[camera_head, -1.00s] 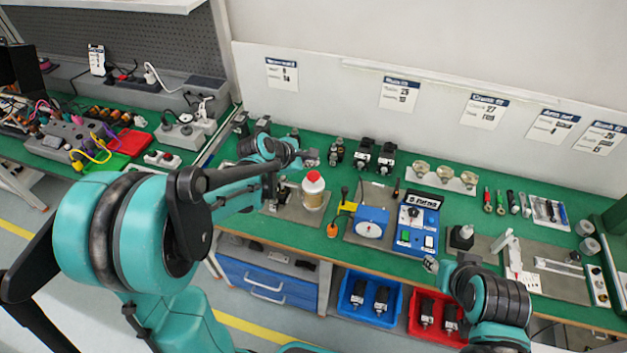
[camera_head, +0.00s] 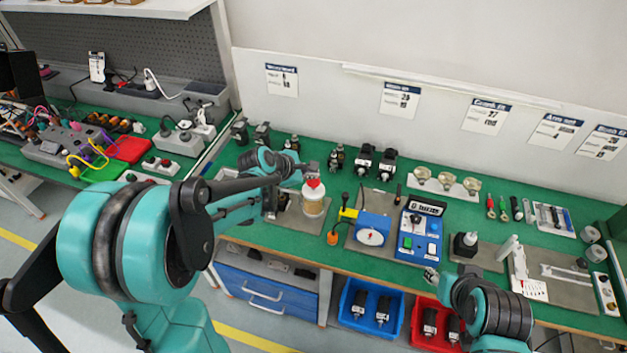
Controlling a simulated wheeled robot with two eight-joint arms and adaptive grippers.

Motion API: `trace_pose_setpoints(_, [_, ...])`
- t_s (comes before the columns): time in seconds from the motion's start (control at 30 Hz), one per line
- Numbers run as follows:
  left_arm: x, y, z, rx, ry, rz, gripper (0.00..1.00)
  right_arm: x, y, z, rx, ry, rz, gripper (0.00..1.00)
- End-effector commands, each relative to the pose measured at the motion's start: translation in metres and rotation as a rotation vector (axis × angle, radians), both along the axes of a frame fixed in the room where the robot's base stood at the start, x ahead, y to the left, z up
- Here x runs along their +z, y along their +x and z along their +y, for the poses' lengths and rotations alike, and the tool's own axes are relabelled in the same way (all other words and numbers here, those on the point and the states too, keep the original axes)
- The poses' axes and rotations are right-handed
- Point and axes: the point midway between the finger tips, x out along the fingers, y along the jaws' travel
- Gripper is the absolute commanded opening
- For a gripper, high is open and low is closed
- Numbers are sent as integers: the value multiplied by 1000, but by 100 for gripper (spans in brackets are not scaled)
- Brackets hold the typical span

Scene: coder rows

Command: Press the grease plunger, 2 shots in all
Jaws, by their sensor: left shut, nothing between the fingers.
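The grease pot (camera_head: 314,206) stands upright on a grey mat on the green bench, a pale jar with a red plunger cap (camera_head: 314,186) on top. My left gripper (camera_head: 312,171) is shut and empty, directly above the red cap. Its tip overlaps the cap in the picture and partly hides it. I cannot tell whether it touches the cap or how far the plunger is pressed. My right gripper (camera_head: 431,275) is small and partly hidden at the bench's front edge, away from the pot; its fingers are too unclear to read.
A blue box with a dial (camera_head: 372,230) and a blue control panel (camera_head: 419,234) stand right of the pot. Black parts (camera_head: 363,160) and a white rack with cups (camera_head: 445,183) stand behind. Blue (camera_head: 346,318) and red bins sit below the front edge.

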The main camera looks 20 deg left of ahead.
Motion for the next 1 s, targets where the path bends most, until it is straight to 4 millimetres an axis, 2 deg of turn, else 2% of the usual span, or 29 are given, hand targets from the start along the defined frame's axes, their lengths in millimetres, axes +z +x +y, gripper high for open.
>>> trace_pose_setpoints(0.63, [0, 0, 0, 0, 0, 0, 0, 0, 0, 0, 0, 0, 0, 40])
trace_pose_setpoints(1.0, [-9, 0, 0, 0, 0, 0, 0, -8, 0, 0, 0, 0, 0, 40])
